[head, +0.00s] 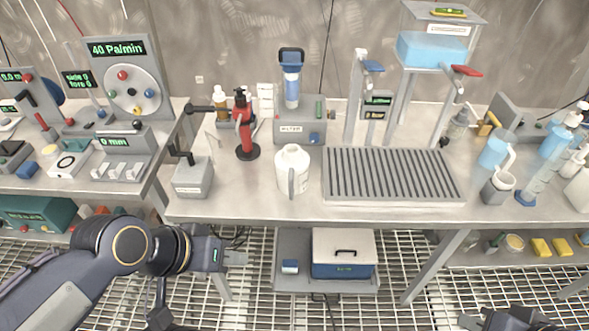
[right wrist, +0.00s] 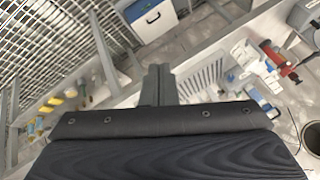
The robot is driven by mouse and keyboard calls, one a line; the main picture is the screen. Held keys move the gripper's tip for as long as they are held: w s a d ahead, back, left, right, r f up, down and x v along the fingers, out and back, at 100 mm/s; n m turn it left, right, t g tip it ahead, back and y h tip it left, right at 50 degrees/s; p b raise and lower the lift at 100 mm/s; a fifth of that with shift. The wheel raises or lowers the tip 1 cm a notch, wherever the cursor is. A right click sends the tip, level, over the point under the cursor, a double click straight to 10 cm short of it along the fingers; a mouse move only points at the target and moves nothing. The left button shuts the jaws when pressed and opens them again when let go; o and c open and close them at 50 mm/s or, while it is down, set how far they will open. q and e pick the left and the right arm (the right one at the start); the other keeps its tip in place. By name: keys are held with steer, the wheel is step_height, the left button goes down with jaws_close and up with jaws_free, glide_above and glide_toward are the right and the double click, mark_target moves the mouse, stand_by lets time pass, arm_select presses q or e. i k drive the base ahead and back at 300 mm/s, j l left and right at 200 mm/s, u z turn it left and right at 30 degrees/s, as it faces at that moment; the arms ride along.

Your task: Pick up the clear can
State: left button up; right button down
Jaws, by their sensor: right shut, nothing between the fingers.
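A pale whitish can (head: 292,172) with a handle facing me stands upright on the steel bench, left of the grey slatted drain tray (head: 392,174). It is the likeliest clear can, though its contents do not show. My left gripper (head: 238,258) is in front of the bench and below its top, to the lower left of the can and apart from it. Its finger gap is too small to read. My right gripper (head: 510,320) is at the bottom right edge, far from the can. In the right wrist view its fingers (right wrist: 158,84) are together and empty.
A red bottle (head: 244,135) and a grey box with a lever (head: 193,178) stand left of the can. A filter unit (head: 292,118) is behind it. A raised blue tank (head: 432,49) stands behind the tray. A blue-and-white box (head: 343,255) sits on the lower shelf.

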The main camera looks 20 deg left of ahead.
mark_target(292, 163)
steer(key=i+l, duration=0.4)
steer(key=l+u, duration=0.1)
steer(key=u, duration=2.05)
steer(key=i+l, duration=0.05)
steer(key=l, duration=0.05)
